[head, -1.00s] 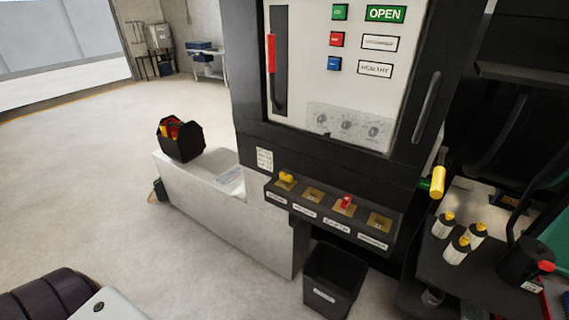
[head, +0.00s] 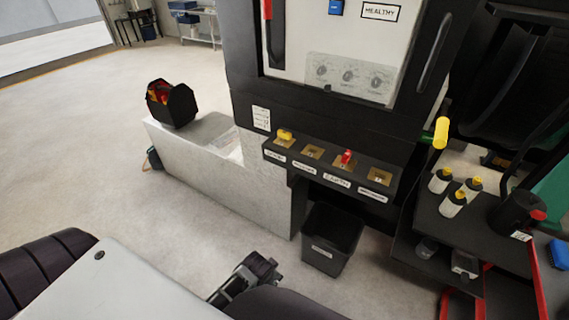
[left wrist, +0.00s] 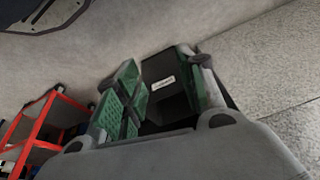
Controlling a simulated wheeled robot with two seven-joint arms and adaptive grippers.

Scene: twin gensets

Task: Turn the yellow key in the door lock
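The yellow key (head: 285,134) sits in the leftmost slot of the black key ledge (head: 300,172) below the cabinet's front panel. The label under it is too small to read. A red key (head: 347,157) stands in the third slot. My left gripper (head: 258,268) is low at the bottom of the head view, left of the black bin and well below the ledge, not touching the key. In the left wrist view its green-padded fingers (left wrist: 158,88) are apart with nothing held, the bin showing beyond them. My right gripper is not in view.
A black bin (head: 332,240) stands on the floor under the ledge. A pale plinth (head: 210,180) left of it carries a black tote (head: 172,103). A dark cart (head: 450,215) with several yellow-capped bottles stands at right. The floor at left is clear.

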